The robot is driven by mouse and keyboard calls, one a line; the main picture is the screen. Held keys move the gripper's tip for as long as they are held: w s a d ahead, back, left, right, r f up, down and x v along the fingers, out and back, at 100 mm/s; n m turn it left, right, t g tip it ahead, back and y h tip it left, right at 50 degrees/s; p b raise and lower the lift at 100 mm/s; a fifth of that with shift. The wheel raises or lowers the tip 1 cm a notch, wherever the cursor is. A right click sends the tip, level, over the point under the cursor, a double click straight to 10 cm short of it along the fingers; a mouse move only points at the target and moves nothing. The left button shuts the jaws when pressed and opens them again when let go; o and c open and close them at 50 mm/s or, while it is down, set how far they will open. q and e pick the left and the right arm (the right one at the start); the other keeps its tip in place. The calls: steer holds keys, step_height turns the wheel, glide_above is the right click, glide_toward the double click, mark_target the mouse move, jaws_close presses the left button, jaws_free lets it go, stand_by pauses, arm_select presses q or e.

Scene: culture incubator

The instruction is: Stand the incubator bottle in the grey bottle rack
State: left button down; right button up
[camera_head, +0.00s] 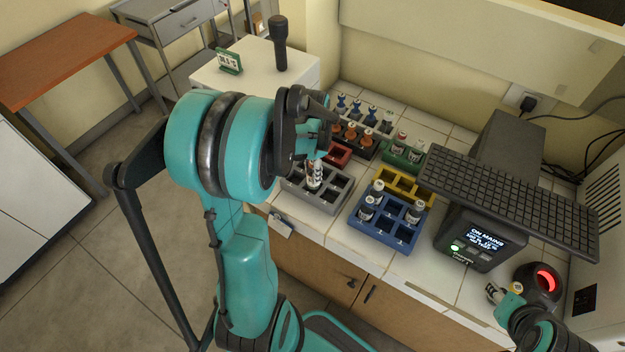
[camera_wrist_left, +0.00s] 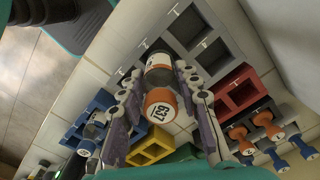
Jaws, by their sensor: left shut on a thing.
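The incubator bottle (camera_head: 314,176) is white with dark and red markings in the head view. The bottle is upright or nearly so at the grey bottle rack (camera_head: 327,211); the rack also shows in the wrist view (camera_wrist_left: 218,62). I cannot tell whether its base is inside a compartment. My right gripper (camera_head: 497,292) is at the lower right, beside the red-lit device.
A blue rack (camera_head: 391,238) with several bottles stands right of the grey rack. Behind are a yellow rack (camera_head: 402,187), a green rack (camera_head: 403,155), a red rack (camera_head: 339,152) and racks of orange- and blue-topped bottles.

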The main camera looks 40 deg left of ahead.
arm_select(q)
step_height(320, 180, down, 4)
steer(key=shift+f+b, duration=0.1)
steer(key=shift+b, duration=0.65)
steer(key=shift+s, duration=0.1)
steer(key=c, duration=1.1)
jaws_free()
